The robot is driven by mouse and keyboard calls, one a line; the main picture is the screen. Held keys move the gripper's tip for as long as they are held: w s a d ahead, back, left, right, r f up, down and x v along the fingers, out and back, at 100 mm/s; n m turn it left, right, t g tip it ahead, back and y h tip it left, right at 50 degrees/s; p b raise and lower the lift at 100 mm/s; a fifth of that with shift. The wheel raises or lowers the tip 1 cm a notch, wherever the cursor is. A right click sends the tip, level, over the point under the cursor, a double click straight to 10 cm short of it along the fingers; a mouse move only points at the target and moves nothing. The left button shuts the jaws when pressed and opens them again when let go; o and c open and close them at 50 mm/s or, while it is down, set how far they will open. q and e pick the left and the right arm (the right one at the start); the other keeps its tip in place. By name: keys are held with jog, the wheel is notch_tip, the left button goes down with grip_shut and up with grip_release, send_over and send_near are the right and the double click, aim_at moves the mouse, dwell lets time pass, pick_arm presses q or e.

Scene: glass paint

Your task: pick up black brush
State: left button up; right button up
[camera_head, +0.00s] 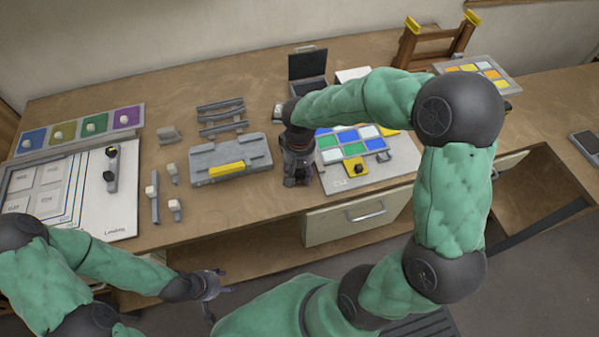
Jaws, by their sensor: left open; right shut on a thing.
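My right gripper (297,172) points down between the grey tool case and the glass panel. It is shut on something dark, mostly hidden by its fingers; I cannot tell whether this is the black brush. A black-topped tool with a yellow spot (111,168) lies on the white board at the left, far from both grippers. My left gripper (218,293) is open and empty, in front of the table's edge.
A grey case (230,165) with a yellow handle stands mid-table. A panel of coloured glass squares (347,181) lies right of my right gripper. A colour strip (62,136) lies at the far left. A black open box (307,66) stands behind.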

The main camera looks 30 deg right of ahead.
jog(key=shift+r, duration=0.6)
notch_tip(320, 180, up, 2)
jog(key=shift+r+p, duration=0.15)
jog(key=shift+p, duration=0.4)
jog(key=s+a+r+p, duration=0.3)
jog(key=s+a+r, duration=0.4)
jog(key=s, duration=0.5)
jog(key=shift+a+r+p, duration=0.3)
jog(key=shift+r, duration=0.95)
